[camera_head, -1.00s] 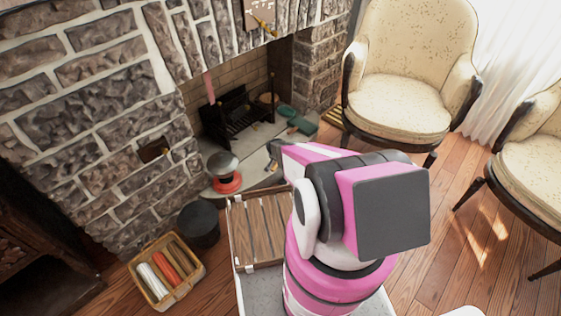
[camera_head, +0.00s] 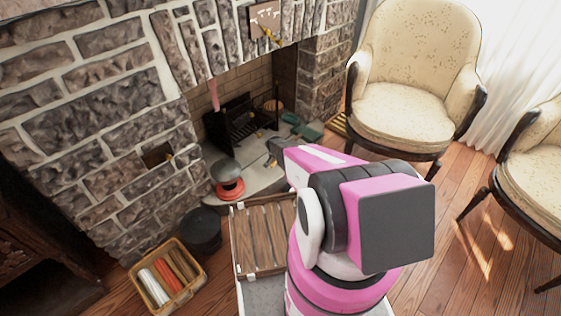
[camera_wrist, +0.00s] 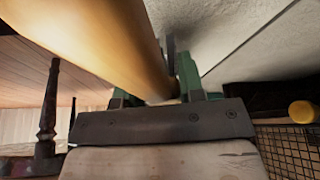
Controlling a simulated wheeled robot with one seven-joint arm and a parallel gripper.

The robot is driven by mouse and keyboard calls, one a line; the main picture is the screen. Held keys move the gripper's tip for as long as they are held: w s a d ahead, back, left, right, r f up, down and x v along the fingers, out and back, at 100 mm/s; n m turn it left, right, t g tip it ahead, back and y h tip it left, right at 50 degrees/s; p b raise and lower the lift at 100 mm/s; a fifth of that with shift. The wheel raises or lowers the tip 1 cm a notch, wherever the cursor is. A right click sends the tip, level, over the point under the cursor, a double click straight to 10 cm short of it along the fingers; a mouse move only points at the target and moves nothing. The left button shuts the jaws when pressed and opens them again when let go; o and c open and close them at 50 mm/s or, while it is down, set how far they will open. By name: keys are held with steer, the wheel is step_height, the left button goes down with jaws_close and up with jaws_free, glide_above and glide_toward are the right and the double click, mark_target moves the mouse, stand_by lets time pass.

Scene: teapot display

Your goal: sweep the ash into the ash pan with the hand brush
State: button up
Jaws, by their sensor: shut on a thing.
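In the wrist view my gripper (camera_wrist: 160,88) has its green fingers closed on a smooth tan rod (camera_wrist: 90,40), which looks like the hand brush's handle. No bristles show there. In the head view my gripper (camera_head: 273,150) is a small dark shape over the pale hearth in front of the fireplace, partly hidden by my pink arm. Green items (camera_head: 309,131) lie on the hearth by the right side of the opening; I cannot tell whether one is the ash pan. I cannot make out the ash in either view.
A black grate (camera_head: 238,118) stands inside the fireplace. A red-based round object (camera_head: 229,187) sits at the hearth's left front, near a dark bucket (camera_head: 201,230). A basket of rolls (camera_head: 168,277) stands at lower left. Cream armchairs (camera_head: 403,105) stand at right. Wire mesh (camera_wrist: 290,152) shows at wrist-view right.

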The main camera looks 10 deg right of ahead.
steer(key=shift+w+a+f, duration=0.1)
steer(key=shift+w+f, duration=0.1)
steer(key=shift+w, duration=1.25)
steer(key=shift+w+a+f, duration=0.1)
steer(key=shift+w+f, duration=0.1)
steer(key=shift+w, duration=1.2)
steer(key=shift+f, duration=0.6)
steer(key=shift+d, duration=0.1)
steer(key=shift+s+d, duration=0.45)
steer(key=shift+s, duration=0.25)
steer(key=shift+s+d, duration=0.4)
steer(key=shift+s, duration=0.3)
steer(key=shift+s+d+f, duration=0.15)
steer(key=shift+s+d, duration=0.35)
steer(key=shift+s, duration=0.3)
steer(key=shift+s+d+f, duration=0.1)
steer(key=shift+s+d, duration=0.4)
steer(key=shift+s, duration=0.25)
steer(key=shift+c, duration=0.4)
steer(key=s+d, duration=0.3)
steer(key=s, duration=0.2)
steer(key=shift+s+d, duration=0.2)
steer(key=shift+d, duration=0.15)
steer(key=shift+r, duration=0.15)
